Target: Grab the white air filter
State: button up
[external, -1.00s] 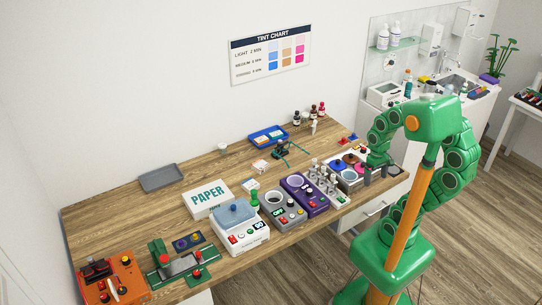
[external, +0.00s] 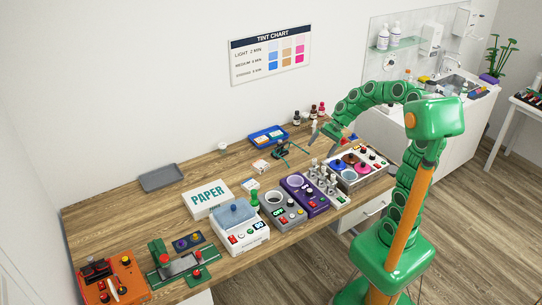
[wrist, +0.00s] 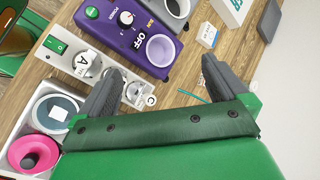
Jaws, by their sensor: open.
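I cannot pick out the white air filter for certain. A small whitish piece (external: 261,165) lies on the table left of a dark green stand (external: 281,150), too small to name. A small white round cup-like thing (external: 222,147) stands farther left near the wall. My gripper (external: 323,144) is above the back right of the table, right of both. In the wrist view my gripper (wrist: 162,66) has its two dark grey fingers spread wide, with nothing held between them. A small white box with a blue label (wrist: 208,35) lies beyond the right finger.
A purple device (wrist: 128,30) and a white tray with coloured pots (external: 377,173) lie along the front. Small bottles (external: 310,114) and a blue tray (external: 268,137) stand at the back. A PAPER box (external: 207,198) is left of centre.

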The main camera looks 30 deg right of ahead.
jog(key=w+d+m+t+y, duration=0.25)
jog(key=w+m, duration=0.25)
jog(key=w, duration=0.8)
jog(key=m+t, duration=0.6)
jog(key=m, duration=0.4)
send_over(316, 122)
jog(key=s+a, duration=0.8)
jog(key=a, duration=0.1)
notch_tip(316, 122, down, 9)
jog(key=w+d+f+m, duration=0.1)
jog(key=d+f+m, duration=0.1)
jog(key=d, duration=0.1)
jog(key=w+d+f+m+t+h, duration=0.1)
jog(key=d+f+m, duration=0.1)
jog(key=d, duration=0.2)
jog(key=w+d+f+m+t+h, duration=0.1)
jog(key=w+d+f, duration=0.1)
jog(key=d, duration=0.2)
jog(key=shift+d+f+m, duration=0.25)
jog(key=shift+f+m, duration=0.05)
jog(key=shift+m, duration=0.1)
jog(key=shift+f, duration=0.1)
jog(key=shift+x, duration=1.1)
jog(key=shift+w+d+x, duration=0.1)
jog(key=shift+x, duration=1.25)
jog(key=shift+w+d+x, duration=0.1)
jog(key=shift+w+x, duration=0.05)
jog(key=shift+x, duration=1.2)
